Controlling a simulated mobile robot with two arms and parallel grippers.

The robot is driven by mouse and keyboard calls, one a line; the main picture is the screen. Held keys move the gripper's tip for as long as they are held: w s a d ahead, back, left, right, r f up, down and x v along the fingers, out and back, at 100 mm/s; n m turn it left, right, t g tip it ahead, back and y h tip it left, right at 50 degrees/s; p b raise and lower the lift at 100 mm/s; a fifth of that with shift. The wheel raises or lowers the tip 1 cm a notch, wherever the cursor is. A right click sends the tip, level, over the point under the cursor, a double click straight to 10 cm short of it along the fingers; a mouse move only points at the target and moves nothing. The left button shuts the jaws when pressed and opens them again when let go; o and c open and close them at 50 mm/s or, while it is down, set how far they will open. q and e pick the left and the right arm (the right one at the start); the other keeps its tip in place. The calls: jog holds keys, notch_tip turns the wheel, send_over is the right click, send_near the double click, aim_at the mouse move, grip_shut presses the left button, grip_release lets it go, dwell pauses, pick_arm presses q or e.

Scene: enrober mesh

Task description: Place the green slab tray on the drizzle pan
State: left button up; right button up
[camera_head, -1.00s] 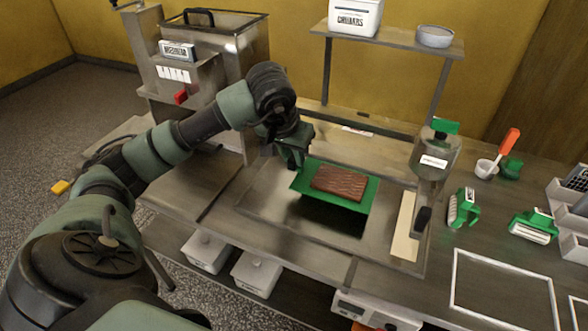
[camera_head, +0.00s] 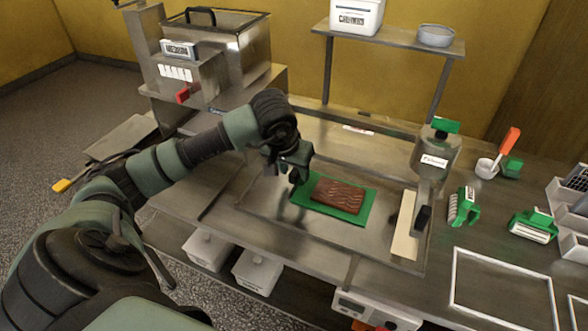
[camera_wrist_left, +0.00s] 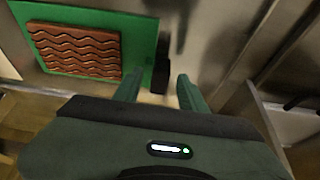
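The green slab tray (camera_head: 365,209) lies flat on the metal drizzle pan (camera_head: 266,200), with a brown wavy-lined slab (camera_head: 339,195) on top. My left gripper (camera_head: 297,178) is at the tray's left end. In the left wrist view the tray (camera_wrist_left: 144,45) and slab (camera_wrist_left: 75,50) show at upper left. There the fingers of my left gripper (camera_wrist_left: 160,92) stand apart, with the tray's dark handle (camera_wrist_left: 161,68) just ahead of the gap between them. The fingers do not appear to touch it. My right gripper is not in view.
A dispenser (camera_head: 433,158) and a pale strip with a dark-handled tool (camera_head: 404,225) stand right of the tray. Green-handled tools (camera_head: 463,207) and a white frame outline (camera_head: 503,290) are farther right. A shelf (camera_head: 390,36) rises behind. A metal machine (camera_head: 215,60) stands at the back left.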

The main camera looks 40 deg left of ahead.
pick_arm(q)
jog(key=shift+r, duration=0.45)
jog(key=v, duration=1.1)
jog(key=shift+s+r+b, duration=0.15)
jog(key=shift+s+b, duration=0.05)
jog(key=shift+b, duration=0.15)
jog(key=shift+d, duration=0.1)
